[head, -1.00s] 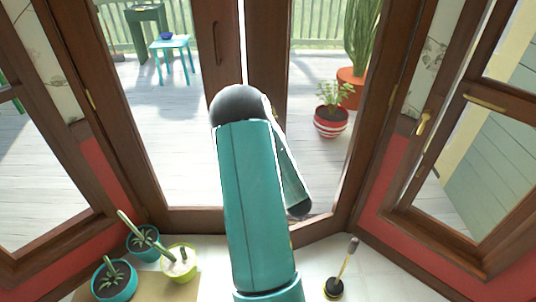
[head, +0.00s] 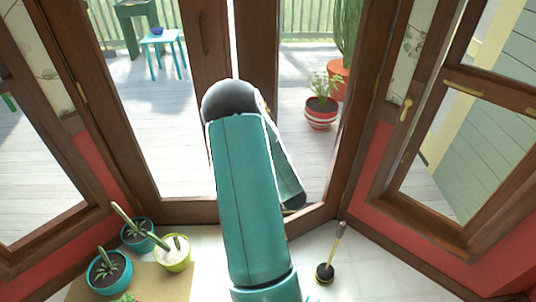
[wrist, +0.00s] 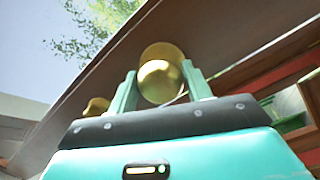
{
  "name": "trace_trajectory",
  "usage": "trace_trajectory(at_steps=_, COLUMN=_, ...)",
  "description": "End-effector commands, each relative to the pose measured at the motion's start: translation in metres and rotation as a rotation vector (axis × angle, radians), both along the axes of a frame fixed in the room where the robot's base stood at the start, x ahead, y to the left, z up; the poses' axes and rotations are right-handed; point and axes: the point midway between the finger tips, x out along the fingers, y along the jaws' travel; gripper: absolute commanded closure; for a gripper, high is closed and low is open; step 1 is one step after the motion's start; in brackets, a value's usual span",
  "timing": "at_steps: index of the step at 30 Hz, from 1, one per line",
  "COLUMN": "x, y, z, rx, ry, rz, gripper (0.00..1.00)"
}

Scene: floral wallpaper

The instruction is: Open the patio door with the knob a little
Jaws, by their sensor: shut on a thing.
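The patio door has dark brown wooden leaves with glass panes; the left leaf (head: 205,45) and right leaf (head: 257,45) meet near the middle of the head view. A narrow bright strip shows between them at the top. The round brass knob (wrist: 160,78) shows in the wrist view, between the two teal fingers of my gripper (wrist: 160,90). My gripper is shut on the knob, with one finger on each side. In the head view my teal arm hides the knob and my gripper.
Potted cacti in a teal pot (head: 108,272) and a yellow-green pot (head: 174,254) stand inside at lower left. A brush in a dark holder (head: 325,272) stands on the floor at lower right. Outside, a striped pot (head: 321,113) stands on the deck near the right leaf.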

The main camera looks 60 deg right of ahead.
Motion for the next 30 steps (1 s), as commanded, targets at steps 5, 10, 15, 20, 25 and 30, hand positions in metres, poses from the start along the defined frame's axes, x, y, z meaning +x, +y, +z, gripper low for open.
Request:
trace_trajectory(at_steps=5, x=0.000, y=-0.002, z=0.003, rx=-0.007, ry=-0.006, rz=-0.002, gripper=0.30)
trace_trajectory(at_steps=10, x=-0.001, y=0.000, z=0.002, rx=-0.004, ry=-0.004, rz=-0.001, gripper=0.30)
trace_trajectory(at_steps=15, x=-0.005, y=0.003, z=0.001, rx=-0.002, ry=-0.003, rz=-0.001, gripper=0.30)
trace_trajectory(at_steps=20, x=-0.022, y=0.015, z=0.001, rx=-0.002, ry=-0.002, rz=-0.001, gripper=0.30)
trace_trajectory(at_steps=25, x=-0.052, y=0.036, z=0.001, rx=0.001, ry=-0.001, rz=-0.004, gripper=0.30)
trace_trajectory(at_steps=30, x=-0.082, y=0.058, z=0.001, rx=-0.002, ry=-0.001, rz=-0.003, gripper=0.30)
